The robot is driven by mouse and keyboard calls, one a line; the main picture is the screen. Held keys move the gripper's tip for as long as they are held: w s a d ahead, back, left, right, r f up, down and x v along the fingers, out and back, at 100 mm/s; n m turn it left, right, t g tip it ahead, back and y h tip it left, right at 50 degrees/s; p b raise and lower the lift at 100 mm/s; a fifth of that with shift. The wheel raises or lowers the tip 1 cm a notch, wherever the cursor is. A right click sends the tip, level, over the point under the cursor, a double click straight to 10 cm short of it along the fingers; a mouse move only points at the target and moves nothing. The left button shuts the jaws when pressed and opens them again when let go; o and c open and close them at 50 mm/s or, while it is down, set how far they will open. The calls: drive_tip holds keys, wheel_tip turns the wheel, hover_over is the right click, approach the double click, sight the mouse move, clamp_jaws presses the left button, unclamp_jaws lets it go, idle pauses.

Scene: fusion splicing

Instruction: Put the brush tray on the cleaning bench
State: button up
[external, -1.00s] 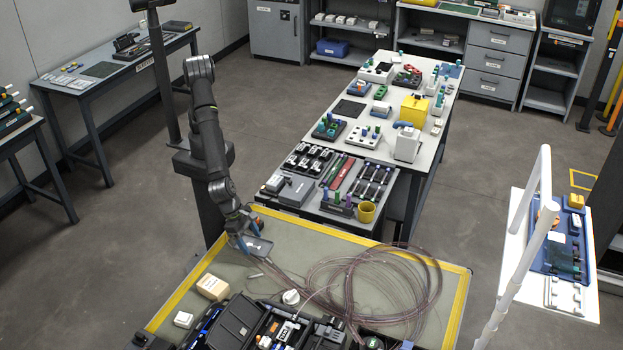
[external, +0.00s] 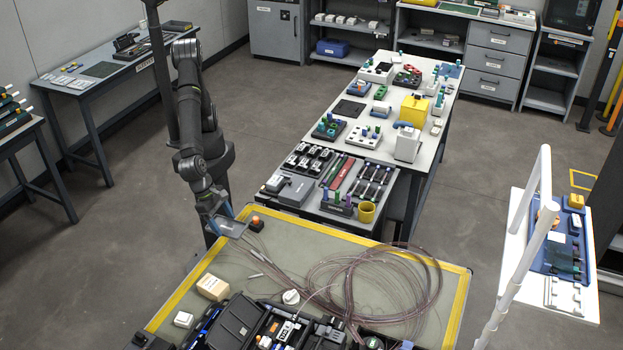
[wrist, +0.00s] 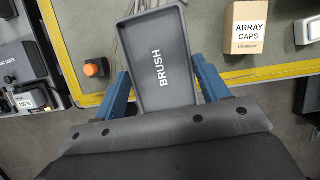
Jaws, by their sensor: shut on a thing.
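The brush tray (wrist: 165,62) is a shallow dark grey rectangular tray marked "BRUSH". It looks empty. In the wrist view it sits between the two blue fingers of my gripper (wrist: 162,88), which is shut on it. In the external view the tray (external: 232,228) hangs from my gripper (external: 222,216) above the back left edge of the yellow-bordered work table (external: 300,232). I cannot tell which bench is the cleaning bench, as the bench labels are too small to read.
An orange button (external: 256,223) stands close to the tray. Coiled fibre (external: 375,285), an array caps box (external: 212,287) and black equipment (external: 245,325) crowd the work table. A crowded grey bench (external: 300,205) adjoins behind. Another bench (external: 110,65) stands at the left.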

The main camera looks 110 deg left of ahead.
wheel_tip(320, 180, up, 2)
drive_tip(key=shift+r, duration=0.1)
drive_tip(key=w+a+n+g+y, duration=0.4)
drive_tip(key=w+a+n+g, duration=0.1)
drive_tip(key=w+a+n, duration=1.25)
drive_tip(key=w+a+n+g+h, duration=0.1)
drive_tip(key=w+a+n+h, duration=0.25)
drive_tip(key=a+n, duration=0.7)
drive_tip(key=w+a+n+g+h, duration=0.15)
drive_tip(key=w+a+n, duration=0.5)
drive_tip(key=a, duration=0.65)
drive_tip(key=w+a+n+h, duration=0.2)
drive_tip(key=a+n+h, duration=0.1)
drive_tip(key=a+n, duration=0.85)
drive_tip(key=n+t+y, duration=0.4)
drive_tip(key=n+t, duration=0.4)
drive_tip(key=n, duration=1.7)
hover_over(365, 124)
drive_tip(key=shift+g, duration=0.25)
wheel_tip(365, 124, down, 12)
drive_tip(key=shift+w, duration=0.1)
drive_tip(key=shift+f, duration=2.05)
